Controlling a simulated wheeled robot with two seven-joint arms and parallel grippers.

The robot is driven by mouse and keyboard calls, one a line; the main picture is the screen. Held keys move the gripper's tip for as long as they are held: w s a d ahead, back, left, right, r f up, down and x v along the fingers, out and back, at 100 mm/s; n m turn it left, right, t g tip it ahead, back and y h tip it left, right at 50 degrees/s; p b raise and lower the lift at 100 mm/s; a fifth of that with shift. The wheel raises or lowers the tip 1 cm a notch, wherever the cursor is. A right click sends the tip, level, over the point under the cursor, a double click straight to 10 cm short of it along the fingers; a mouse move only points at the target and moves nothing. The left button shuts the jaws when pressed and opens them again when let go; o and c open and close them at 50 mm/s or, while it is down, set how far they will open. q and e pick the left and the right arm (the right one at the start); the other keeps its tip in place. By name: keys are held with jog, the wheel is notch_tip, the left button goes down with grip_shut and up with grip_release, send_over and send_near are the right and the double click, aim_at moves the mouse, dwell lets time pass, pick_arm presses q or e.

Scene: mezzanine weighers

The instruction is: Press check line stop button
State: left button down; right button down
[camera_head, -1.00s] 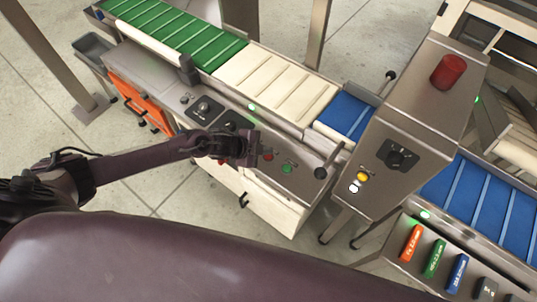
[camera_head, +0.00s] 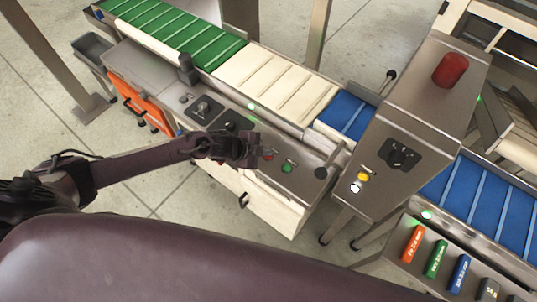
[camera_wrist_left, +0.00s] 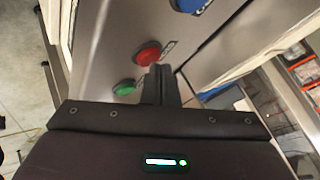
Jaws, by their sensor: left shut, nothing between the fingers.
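A red button (camera_head: 268,156) and a green button (camera_head: 287,168) sit on the grey control panel (camera_head: 310,163) of the conveyor line. My left gripper (camera_head: 255,151) reaches in from the left, its fingers shut and empty, with the tip just left of the red button. In the left wrist view the closed fingers (camera_wrist_left: 161,80) point at the panel, close by the red button (camera_wrist_left: 148,54); the green button (camera_wrist_left: 124,88) lies to their left. I cannot tell whether the tip touches the red button. My right gripper is out of view.
A dial (camera_head: 203,106) is further left. A steel cabinet with a red top light (camera_head: 449,70) rises at right. A blue button (camera_wrist_left: 190,4) shows in the wrist view.

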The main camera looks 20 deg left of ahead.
pick_arm(q)
jog(key=shift+f, duration=0.4)
jog(key=shift+r, duration=0.15)
jog(key=shift+r+p, duration=0.55)
jog(key=shift+r, duration=0.2)
notch_tip(320, 180, up, 5)
jog(key=p, duration=0.4)
jog(key=shift+r+p, duration=0.1)
jog(key=shift+p, duration=0.2)
dwell(0.7)
